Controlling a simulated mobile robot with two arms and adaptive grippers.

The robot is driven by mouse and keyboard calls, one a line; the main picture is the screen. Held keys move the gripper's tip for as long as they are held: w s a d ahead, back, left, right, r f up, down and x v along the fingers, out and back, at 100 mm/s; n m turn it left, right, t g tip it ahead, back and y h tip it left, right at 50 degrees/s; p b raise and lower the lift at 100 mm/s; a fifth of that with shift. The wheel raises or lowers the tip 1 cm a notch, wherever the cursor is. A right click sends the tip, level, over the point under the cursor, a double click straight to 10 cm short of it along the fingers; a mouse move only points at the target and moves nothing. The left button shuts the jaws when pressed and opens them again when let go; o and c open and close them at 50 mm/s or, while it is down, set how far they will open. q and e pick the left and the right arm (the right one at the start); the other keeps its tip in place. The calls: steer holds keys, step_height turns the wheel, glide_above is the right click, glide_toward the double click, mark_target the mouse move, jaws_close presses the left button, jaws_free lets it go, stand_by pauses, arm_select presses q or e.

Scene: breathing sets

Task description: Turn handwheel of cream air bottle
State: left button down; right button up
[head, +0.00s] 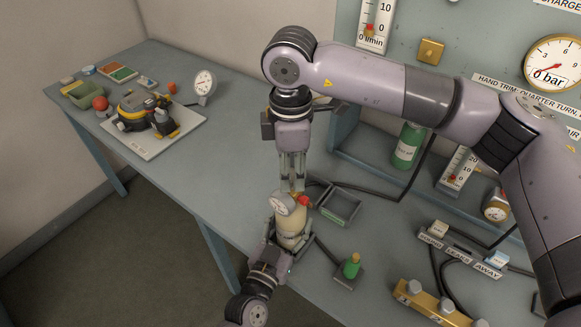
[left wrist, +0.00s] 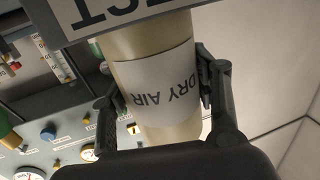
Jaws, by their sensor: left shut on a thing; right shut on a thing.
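The cream air bottle (head: 291,238) stands upright near the table's front edge, with a small round gauge (head: 281,204) and a red part (head: 304,200) at its top. My left gripper (head: 283,250) is shut around its body from the front. In the left wrist view the bottle (left wrist: 152,48) sits between the fingers, its white label reading DRY AIR. My right gripper (head: 292,186) points straight down and is shut at the bottle's top, on the handwheel, which its fingertips mostly hide.
A green bottle (head: 409,146) stands behind. Hoses and a labelled manifold (head: 462,248) fill the right side. A breathing set (head: 147,112) lies on a white board at left; mid-left table is clear.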

mark_target(291, 174)
steer(key=shift+w+m, duration=0.1)
steer(key=shift+m, duration=0.5)
steer(key=o, duration=1.2)
steer(key=shift+c, duration=0.2)
step_height(291, 174, up, 12)
